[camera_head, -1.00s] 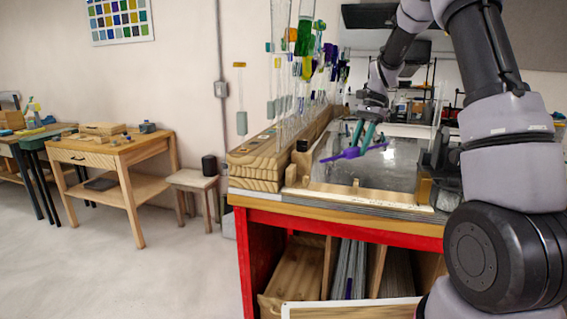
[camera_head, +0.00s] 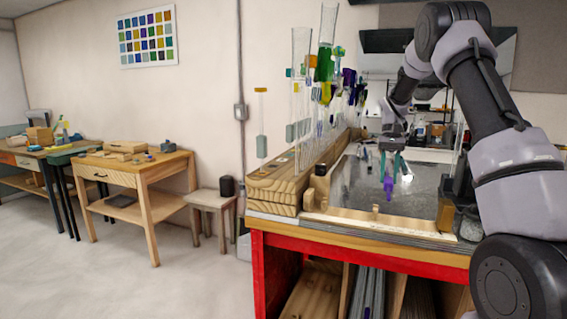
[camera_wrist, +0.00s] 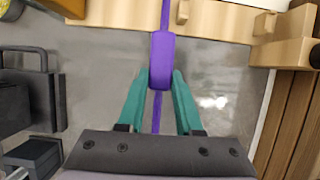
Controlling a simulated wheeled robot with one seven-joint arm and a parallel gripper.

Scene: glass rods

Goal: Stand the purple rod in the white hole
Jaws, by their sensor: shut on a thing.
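The purple rod (camera_head: 388,188) has a thick block-like middle and thin ends. My gripper (camera_head: 389,166) has teal fingers and is shut on it above the grey work surface. In the wrist view the thick purple part of the rod (camera_wrist: 162,62) sits between the fingertips of my gripper (camera_wrist: 160,77), with thin purple parts running up and down the picture. In the head view the rod points towards the camera or downward; I cannot tell its exact tilt. I cannot make out the white hole; round marks show on the wooden block (camera_head: 272,190) at the left.
Tall clear glass tubes (camera_head: 301,75) and coloured rods stand crowded along the wooden block, left of my gripper. The grey surface (camera_head: 408,203) between is mostly clear, with a wooden strip (camera_head: 380,222) along its front. A small stool (camera_head: 212,202) stands left of the bench.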

